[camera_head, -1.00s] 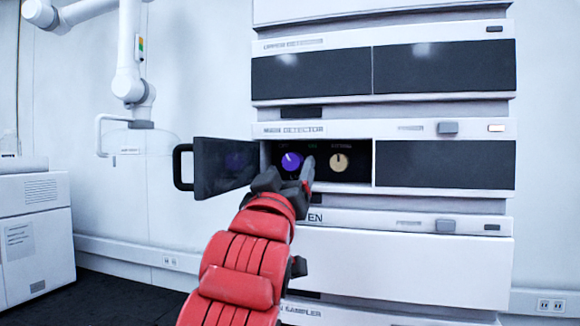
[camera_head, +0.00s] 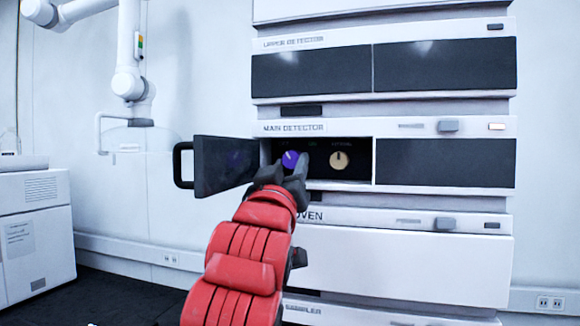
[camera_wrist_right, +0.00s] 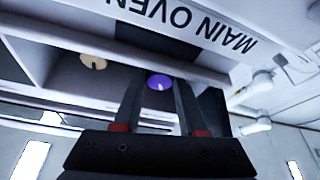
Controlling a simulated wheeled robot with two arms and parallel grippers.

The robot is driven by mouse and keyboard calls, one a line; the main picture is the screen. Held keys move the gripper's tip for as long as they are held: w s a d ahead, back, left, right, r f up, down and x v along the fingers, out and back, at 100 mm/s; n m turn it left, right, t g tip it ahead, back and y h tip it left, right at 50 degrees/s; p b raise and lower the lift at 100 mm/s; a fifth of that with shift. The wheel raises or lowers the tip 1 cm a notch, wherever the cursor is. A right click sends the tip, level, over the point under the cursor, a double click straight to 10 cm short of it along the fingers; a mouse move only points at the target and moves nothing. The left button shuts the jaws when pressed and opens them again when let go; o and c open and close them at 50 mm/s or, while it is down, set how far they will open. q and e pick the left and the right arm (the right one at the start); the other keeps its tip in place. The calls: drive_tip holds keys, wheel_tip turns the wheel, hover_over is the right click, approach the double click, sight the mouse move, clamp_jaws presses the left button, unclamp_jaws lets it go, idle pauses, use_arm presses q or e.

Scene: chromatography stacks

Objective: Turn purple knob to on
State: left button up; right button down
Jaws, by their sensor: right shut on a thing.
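The purple knob (camera_head: 290,159) sits in the left recess of the main detector, with its white pointer mark tilted up and to the left. My right gripper (camera_head: 285,170) reaches into the recess from below, one finger on each side of the knob. In the right wrist view, which is upside down, the purple knob (camera_wrist_right: 159,82) shows between the two dark fingertips of my right gripper (camera_wrist_right: 158,90), shut on it. The on and off lettering around the knob is too small to read. My left gripper is not in view.
A tan knob (camera_head: 339,160) is just right of the purple one, also in the wrist view (camera_wrist_right: 93,62). The dark door (camera_head: 225,168) with a black handle (camera_head: 181,165) stands open on the left. The main oven panel (camera_head: 410,260) lies below the recess.

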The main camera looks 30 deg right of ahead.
drive_tip(key=shift+m+g+h, duration=0.4)
drive_tip(key=shift+m, duration=0.6)
drive_tip(key=shift+c, duration=2.3)
unclamp_jaws()
drive_tip(key=shift+a, duration=0.1)
drive_tip(key=v, duration=1.7)
drive_tip(key=shift+f+b, duration=0.15)
drive_tip(key=shift+b, duration=0.3)
